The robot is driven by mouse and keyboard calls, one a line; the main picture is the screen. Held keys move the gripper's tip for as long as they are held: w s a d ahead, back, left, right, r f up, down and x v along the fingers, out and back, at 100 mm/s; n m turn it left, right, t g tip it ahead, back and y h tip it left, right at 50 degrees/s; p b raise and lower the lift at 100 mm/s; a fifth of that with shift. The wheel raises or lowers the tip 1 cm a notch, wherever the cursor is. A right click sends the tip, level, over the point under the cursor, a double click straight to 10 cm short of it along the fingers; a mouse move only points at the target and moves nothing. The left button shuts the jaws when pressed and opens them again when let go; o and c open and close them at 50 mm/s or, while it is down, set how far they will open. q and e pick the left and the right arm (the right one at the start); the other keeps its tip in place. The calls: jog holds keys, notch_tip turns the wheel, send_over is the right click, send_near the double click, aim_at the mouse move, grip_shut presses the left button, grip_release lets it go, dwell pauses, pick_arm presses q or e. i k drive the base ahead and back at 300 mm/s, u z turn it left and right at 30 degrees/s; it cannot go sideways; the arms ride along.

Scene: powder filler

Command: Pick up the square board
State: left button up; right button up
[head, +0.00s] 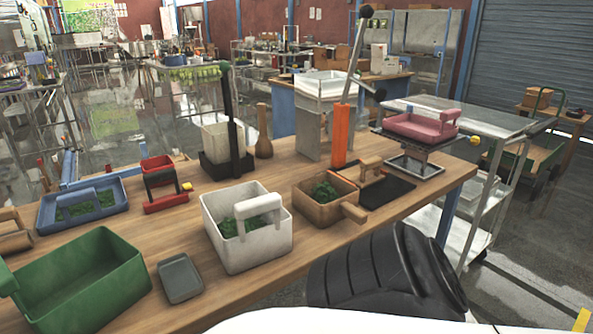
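A flat black square board (387,191) lies on the wooden table near its right end. It is in front of the orange lever post and right of a brown box with green contents. A small wooden block or handle stands at the board's back left edge and partly hides it. Neither of my grippers shows in the head view. A black ribbed part at the bottom right seems to be mine, but no fingertips are visible on it.
The wooden table (300,262) holds a white bin (246,245), a brown box (312,208), a green bin (80,285) and a small grey tray (180,278). A lever press with an orange post (341,135) and a red tray (420,127) on a stand are behind the board.

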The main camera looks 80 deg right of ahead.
aim_at(362, 175)
jog(key=i, duration=0.9)
jog(key=z, duration=3.25)
jog(key=k, duration=0.85)
jog(key=z, duration=1.55)
jog(key=i, duration=1.95)
jog(key=u, duration=1.15)
jog(key=i, duration=0.95)
jog(key=u, duration=1.05)
